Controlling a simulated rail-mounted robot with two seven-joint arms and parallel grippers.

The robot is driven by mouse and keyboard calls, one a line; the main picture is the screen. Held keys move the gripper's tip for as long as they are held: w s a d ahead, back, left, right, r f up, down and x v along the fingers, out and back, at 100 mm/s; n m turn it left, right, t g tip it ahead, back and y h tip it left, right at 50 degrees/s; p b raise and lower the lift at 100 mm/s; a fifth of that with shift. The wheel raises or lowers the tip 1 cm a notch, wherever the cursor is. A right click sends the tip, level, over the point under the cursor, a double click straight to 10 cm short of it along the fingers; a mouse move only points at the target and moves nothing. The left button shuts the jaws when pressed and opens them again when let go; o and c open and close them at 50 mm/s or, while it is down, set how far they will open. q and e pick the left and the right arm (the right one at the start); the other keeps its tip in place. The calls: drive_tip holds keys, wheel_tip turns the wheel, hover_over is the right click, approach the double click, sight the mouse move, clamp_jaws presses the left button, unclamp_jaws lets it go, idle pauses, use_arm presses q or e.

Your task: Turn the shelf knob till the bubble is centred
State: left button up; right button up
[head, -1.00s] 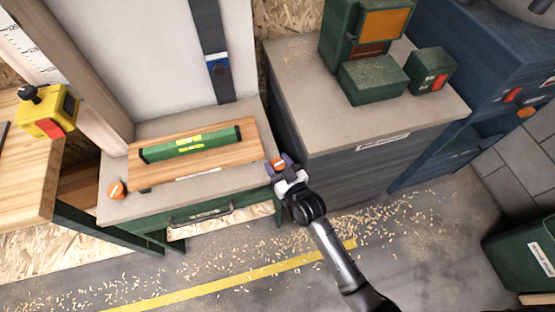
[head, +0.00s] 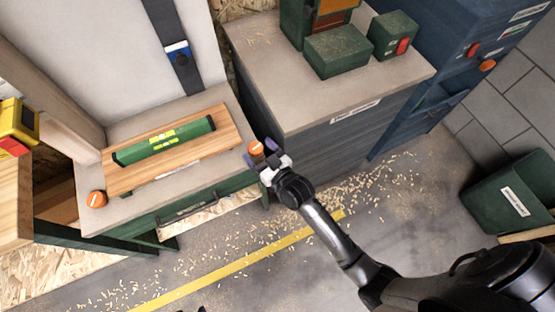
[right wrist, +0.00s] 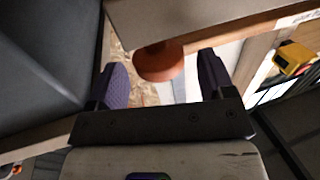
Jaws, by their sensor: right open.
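A green spirit level (head: 164,142) with yellow vials lies on a wooden shelf board (head: 215,152), tilted in the picture. Its bubble is too small to read. An orange knob (head: 256,148) sits at the board's right end, and another orange knob (head: 96,199) at its left front. My right gripper (head: 261,156) is open at the right knob. In the right wrist view the knob (right wrist: 160,63) shows between the two purple finger pads, with a gap on each side. My left gripper cannot be made out.
A grey-topped cabinet (head: 270,85) with green boxes stands close to the right of the shelf. A green drawer front with a handle (head: 187,212) is below the shelf. A yellow device (head: 18,122) stands at left. The floor with wood shavings is open in front.

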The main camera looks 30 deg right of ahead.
drive_tip(key=s+d+p, duration=0.2)
drive_tip(key=s, duration=0.9)
drive_tip(key=shift+s, duration=0.3)
